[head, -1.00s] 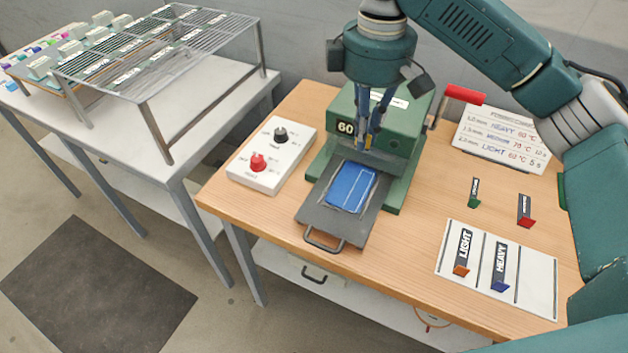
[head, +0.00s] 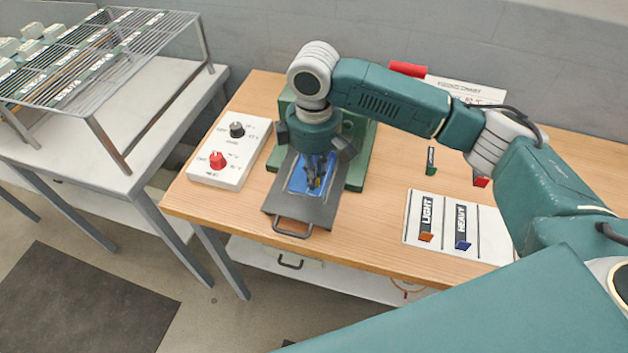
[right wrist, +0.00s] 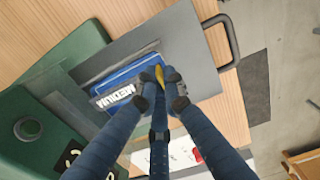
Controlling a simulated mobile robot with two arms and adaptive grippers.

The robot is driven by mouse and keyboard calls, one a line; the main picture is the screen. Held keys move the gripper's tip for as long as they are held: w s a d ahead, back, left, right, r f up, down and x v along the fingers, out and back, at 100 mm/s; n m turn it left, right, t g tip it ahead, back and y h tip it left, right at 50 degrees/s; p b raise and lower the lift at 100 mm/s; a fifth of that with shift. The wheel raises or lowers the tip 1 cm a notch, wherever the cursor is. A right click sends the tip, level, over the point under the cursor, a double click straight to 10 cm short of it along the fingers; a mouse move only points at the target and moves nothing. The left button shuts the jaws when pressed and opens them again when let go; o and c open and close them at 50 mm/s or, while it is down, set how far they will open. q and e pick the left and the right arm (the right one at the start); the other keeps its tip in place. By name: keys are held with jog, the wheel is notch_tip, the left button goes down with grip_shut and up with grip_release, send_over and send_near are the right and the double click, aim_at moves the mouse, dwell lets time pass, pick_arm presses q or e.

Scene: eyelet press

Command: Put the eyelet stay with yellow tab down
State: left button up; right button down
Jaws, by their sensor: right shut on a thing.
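The eyelet stay with yellow tab, a dark strip marked MEDIUM (right wrist: 113,95), is held at its yellow tab (right wrist: 160,76) by my right gripper (right wrist: 159,80). In the head view my right gripper (head: 315,186) points down over the blue piece (head: 298,177) on the press's dark tray (head: 277,206) and covers most of the stay. In the right wrist view the strip lies over one edge of the blue piece (right wrist: 125,73). I cannot tell whether it touches. My left gripper is not in view.
The green press (head: 358,160) stands behind the tray. A control box (head: 210,178) is at its left. At right, a white mat (head: 485,236) holds the LIGHT stay (head: 426,216) and HEAVY stay (head: 461,223). Green-tabbed (head: 431,162) and red-tabbed (head: 480,181) stays are behind. A wire rack (head: 128,50) stands left.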

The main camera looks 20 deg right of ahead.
jog(key=shift+f, duration=1.5)
jog(key=shift+f, duration=0.1)
jog(key=c, duration=1.9)
grip_release()
jog(key=shift+o, duration=0.2)
jog(key=shift+r, duration=0.35)
notch_tip(320, 180, up, 12)
jog(key=b, duration=0.2)
jog(key=shift+f+b, duration=0.2)
jog(key=shift+b, duration=0.1)
